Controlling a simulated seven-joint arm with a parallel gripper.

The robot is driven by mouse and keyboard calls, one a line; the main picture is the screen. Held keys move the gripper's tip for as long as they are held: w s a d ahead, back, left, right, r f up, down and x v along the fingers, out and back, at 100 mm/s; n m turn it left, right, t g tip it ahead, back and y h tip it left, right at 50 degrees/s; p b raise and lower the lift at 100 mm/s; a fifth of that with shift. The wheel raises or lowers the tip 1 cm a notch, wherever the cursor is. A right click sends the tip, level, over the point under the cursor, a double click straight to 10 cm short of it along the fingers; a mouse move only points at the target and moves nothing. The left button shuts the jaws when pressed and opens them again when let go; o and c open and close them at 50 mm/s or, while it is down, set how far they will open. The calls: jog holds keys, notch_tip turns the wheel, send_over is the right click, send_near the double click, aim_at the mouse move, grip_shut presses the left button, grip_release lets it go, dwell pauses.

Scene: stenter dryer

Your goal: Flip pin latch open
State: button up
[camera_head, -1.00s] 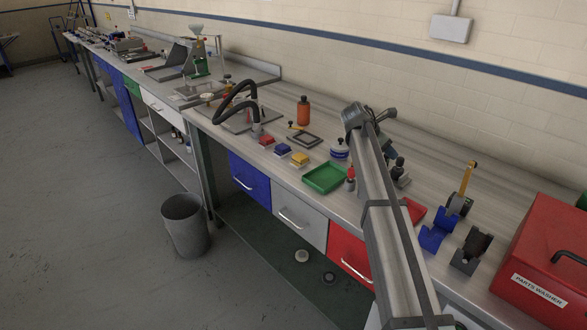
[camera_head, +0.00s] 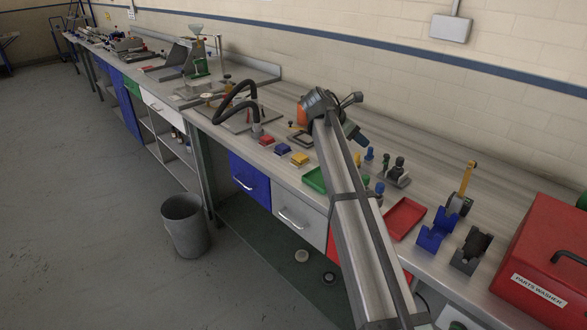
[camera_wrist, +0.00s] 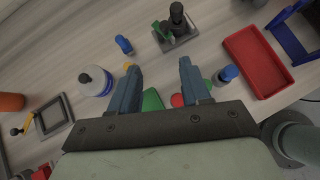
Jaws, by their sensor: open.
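A dark square frame (camera_head: 299,138) with a small yellow lever lies on the bench. It looks like the pin latch, but I cannot tell for sure. In the wrist view the frame (camera_wrist: 54,116) is at the left edge, with the yellow lever (camera_wrist: 27,122) and its dark knob beside it. My gripper (camera_wrist: 160,68) is open and empty, its two blue-grey fingers apart above the bench, to the right of the frame. In the head view my arm's wrist covers part of the bench beside the frame.
A white bottle with a blue label (camera_wrist: 95,81) and an orange bottle (camera_wrist: 12,102) stand between my fingers and the left edge. A dark fixture (camera_wrist: 177,25), a blue-capped bottle (camera_wrist: 226,75) and a red tray (camera_wrist: 257,62) are right. A green tray (camera_head: 314,180) is partly hidden.

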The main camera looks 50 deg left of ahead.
jog(key=s+a+f+t+y, duration=0.1)
jog(key=s+a+f, duration=0.2)
jog(key=s+a, duration=0.1)
jog(key=s+a+f+n+t, duration=0.1)
jog(key=s+a+f, duration=0.3)
jog(key=s, duration=0.1)
jog(key=s+a+f+n+t+y, duration=0.1)
jog(key=s+a+f, duration=0.2)
jog(key=s+a, duration=0.1)
jog(key=shift+s+f+y, duration=0.2)
jog(key=shift+s+y, duration=0.1)
jog(key=shift+s, duration=0.1)
jog(key=shift+s+a+f+n, duration=0.3)
jog(key=shift+s+a+f, duration=0.15)
jog(key=shift+s, duration=0.15)
